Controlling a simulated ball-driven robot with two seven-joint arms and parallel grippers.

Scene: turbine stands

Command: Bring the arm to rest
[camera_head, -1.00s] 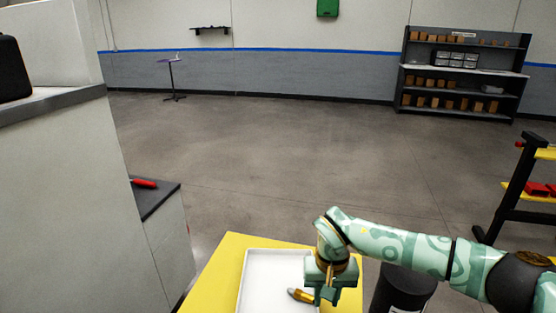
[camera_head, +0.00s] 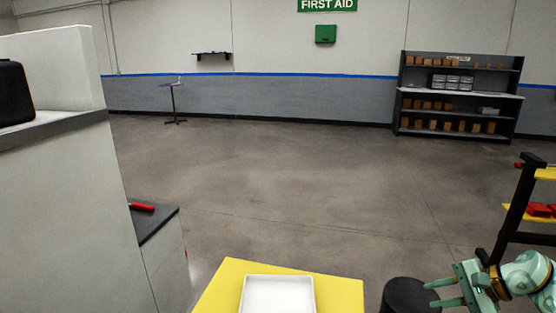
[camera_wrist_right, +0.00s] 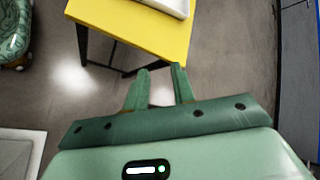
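My right gripper (camera_head: 430,294) is at the lower right of the head view, clear of the yellow table and to the right of it. Its two fingers are apart with nothing between them. The right wrist view shows the open fingers (camera_wrist_right: 160,82) over the floor, with the table beyond them. A white tray (camera_head: 278,280) lies on the yellow table (camera_head: 225,283). The visible part of the tray is empty; its near part is cut off by the frame edge. My left gripper is not in view.
A black round-topped object (camera_head: 403,293) stands between the table and my right gripper. A black rack with yellow shelves (camera_head: 515,215) is at the right. A grey cabinet (camera_head: 165,250) with a red item (camera_head: 142,207) is at the left. The floor ahead is clear.

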